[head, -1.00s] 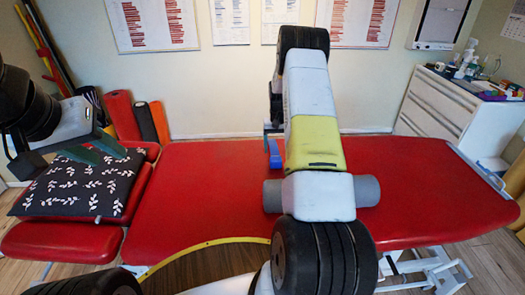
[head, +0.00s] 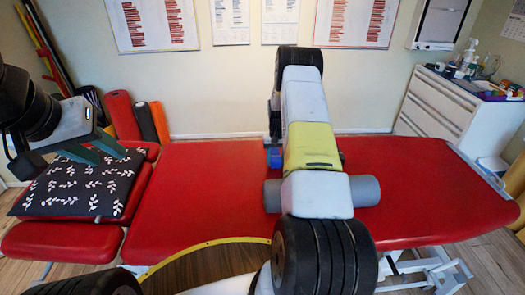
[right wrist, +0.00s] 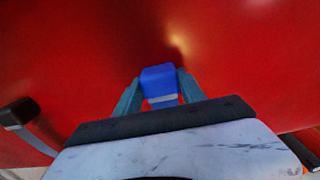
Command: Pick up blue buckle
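The blue buckle shows in the right wrist view (right wrist: 159,77) as a small, bright blue block with a pale band across its lower part. It is between the two teal fingers of my right gripper (right wrist: 159,88), which look close against both its sides. A small blue patch, likely the buckle (head: 274,158), shows beside my right arm in the head view; the arm hides most of that gripper. My left gripper (head: 95,150) is in front of the dark cushion, its two teal fingers apart with nothing seen between them.
The red treatment table (head: 200,185) runs across the room, mostly bare. A dark cushion with white leaf patterns (head: 75,190) lies at its left end. A grey roller (head: 366,190) is partly behind my right arm. A white drawer cabinet (head: 440,105) stands at the right.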

